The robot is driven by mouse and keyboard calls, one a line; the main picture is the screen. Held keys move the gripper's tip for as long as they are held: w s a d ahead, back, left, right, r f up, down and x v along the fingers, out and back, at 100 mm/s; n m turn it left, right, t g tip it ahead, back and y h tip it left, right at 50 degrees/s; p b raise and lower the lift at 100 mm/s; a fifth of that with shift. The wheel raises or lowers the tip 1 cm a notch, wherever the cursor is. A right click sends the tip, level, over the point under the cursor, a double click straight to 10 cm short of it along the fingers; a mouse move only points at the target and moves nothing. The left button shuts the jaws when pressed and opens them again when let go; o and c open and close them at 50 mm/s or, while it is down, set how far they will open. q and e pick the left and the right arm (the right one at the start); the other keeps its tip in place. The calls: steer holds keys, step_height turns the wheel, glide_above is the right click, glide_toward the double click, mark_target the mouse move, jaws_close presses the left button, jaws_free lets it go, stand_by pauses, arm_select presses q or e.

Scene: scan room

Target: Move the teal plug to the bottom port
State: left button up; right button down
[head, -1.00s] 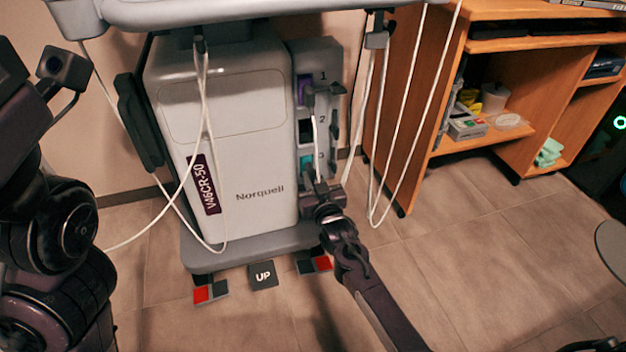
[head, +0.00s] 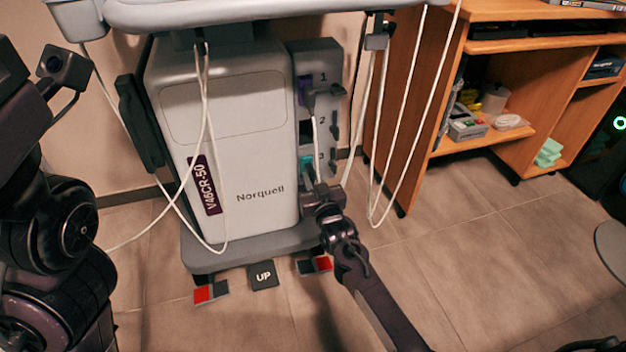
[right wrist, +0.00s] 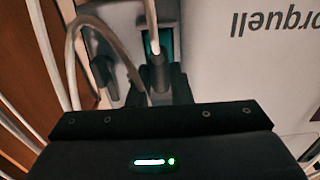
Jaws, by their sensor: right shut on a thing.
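My right gripper (head: 314,182) is at the bottom port, marked 3, of the grey port panel (head: 325,60) on the right side of the machine. It is shut on a grey plug body (right wrist: 158,75) with a pale cable, seen in the right wrist view. Teal (head: 306,163) shows right at the gripper's tip, at the bottom port; it also shows behind the plug in the right wrist view (right wrist: 166,45). The gripper hides how deep the plug sits. My left arm is at the left; its fingers are out of view.
The top port (head: 304,90), marked 1, shows purple, and the middle port (head: 306,130) is dark. White cables (head: 375,130) hang beside the panel. A wooden shelf unit (head: 410,120) stands at the right. Pedals (head: 262,275) lie at the machine's foot.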

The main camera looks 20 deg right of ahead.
steer(key=shift+f, duration=0.1)
stand_by(0.6)
steer(key=c, duration=1.2)
jaws_free()
steer(key=shift+c, duration=0.2)
steer(key=shift+o, duration=0.4)
steer(key=shift+s+p, duration=1.55)
steer(key=shift+p, duration=0.1)
steer(key=shift+s+p, duration=0.35)
steer(key=shift+p, duration=0.05)
steer(key=s+p, duration=0.4)
steer(key=s, duration=0.2)
steer(key=shift+d, duration=0.15)
stand_by(0.5)
